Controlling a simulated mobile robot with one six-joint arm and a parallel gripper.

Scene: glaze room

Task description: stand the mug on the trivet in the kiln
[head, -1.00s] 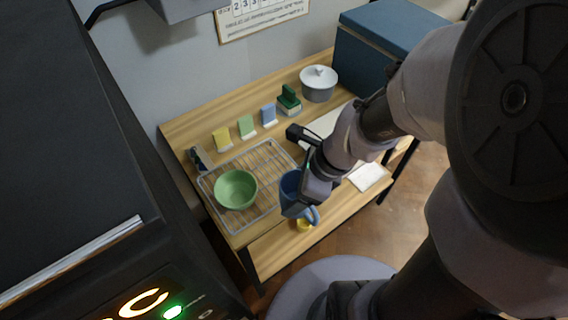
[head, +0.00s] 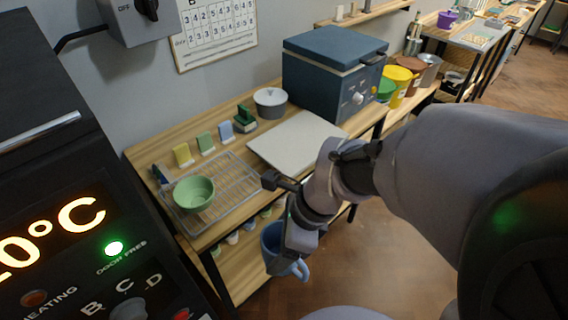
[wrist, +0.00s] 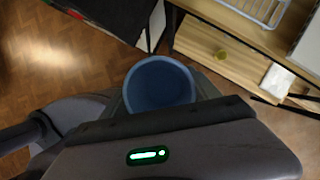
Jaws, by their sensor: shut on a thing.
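The blue mug (head: 272,252) is in my gripper (head: 289,238), with its handle to the right in the head view. My gripper is shut on it and holds it in the air in front of the bench, over the floor. In the wrist view I look into the open mouth of the mug (wrist: 160,84), which looks empty. A large dark cabinet (head: 45,175) fills the left of the head view. It has a bar handle, a glowing °C display and a lit green lamp marked "door free"; it looks like the kiln. Its inside and the trivet are not in view.
The bench holds a wire rack (head: 236,183) with a green bowl (head: 194,194), a pale board (head: 297,140), a lidded pot (head: 270,101) and a blue lidded box (head: 333,70). Small cups stand on its lower shelf. The floor (head: 385,255) right of the mug is clear.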

